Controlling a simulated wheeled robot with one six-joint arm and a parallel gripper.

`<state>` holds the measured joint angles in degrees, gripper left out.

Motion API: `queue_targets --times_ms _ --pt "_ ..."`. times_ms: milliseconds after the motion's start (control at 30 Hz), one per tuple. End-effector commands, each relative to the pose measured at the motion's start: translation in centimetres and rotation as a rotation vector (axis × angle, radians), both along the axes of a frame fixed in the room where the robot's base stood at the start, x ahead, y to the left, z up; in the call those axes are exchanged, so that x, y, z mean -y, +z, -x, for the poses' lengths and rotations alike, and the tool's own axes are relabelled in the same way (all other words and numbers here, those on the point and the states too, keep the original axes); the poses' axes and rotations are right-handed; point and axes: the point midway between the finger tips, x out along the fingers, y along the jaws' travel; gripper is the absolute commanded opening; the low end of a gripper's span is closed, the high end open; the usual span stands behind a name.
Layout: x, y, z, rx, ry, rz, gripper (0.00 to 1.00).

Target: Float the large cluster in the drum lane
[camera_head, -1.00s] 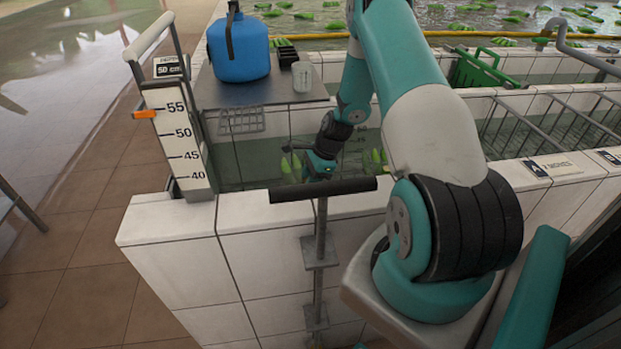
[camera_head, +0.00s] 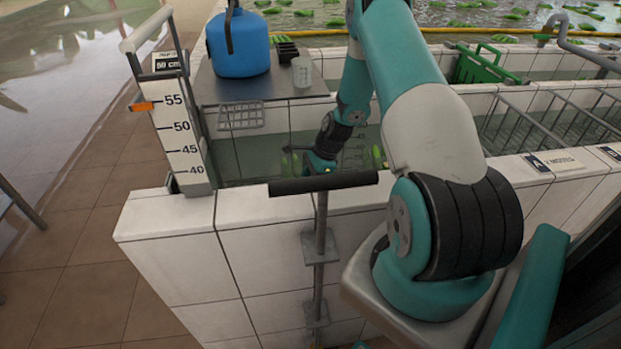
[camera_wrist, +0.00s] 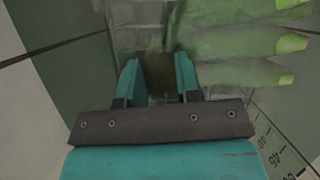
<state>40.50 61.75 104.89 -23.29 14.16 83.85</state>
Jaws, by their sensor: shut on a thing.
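In the wrist view, a large green cluster (camera_wrist: 235,38) with yellow-tipped fruit lies on the right, hazy under murky water. Its brownish stem (camera_wrist: 159,72) sits between the two teal fingers of my gripper (camera_wrist: 158,82), which is shut on it. In the head view, my gripper (camera_head: 317,163) is low in the near water lane (camera_head: 240,165), beside the blue drum (camera_head: 238,42). Only a few green tips show, faintly at its left (camera_head: 290,162) and more clearly at its right (camera_head: 377,157). The rest of the cluster is hidden by water and my arm.
A white depth gauge (camera_head: 182,150) with an orange marker stands at the lane's left corner. A dark T-handle (camera_head: 322,183) rises at the near wall. A wire rack (camera_head: 240,116) and clear cup (camera_head: 302,74) are by the drum. Metal bars (camera_head: 560,115) cross the lane at right.

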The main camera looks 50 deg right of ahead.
Motion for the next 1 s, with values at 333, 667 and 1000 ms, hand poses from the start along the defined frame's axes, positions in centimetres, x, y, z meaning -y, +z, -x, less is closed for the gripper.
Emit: queue_targets --times_ms 333,667,1000 --pt "0.0 -0.1 0.0 0.000 0.000 0.000 0.00" --pt "0.0 -0.1 0.0 0.000 0.000 0.000 0.61" --pt "1.1 2.7 0.7 0.001 -0.003 0.001 0.61"
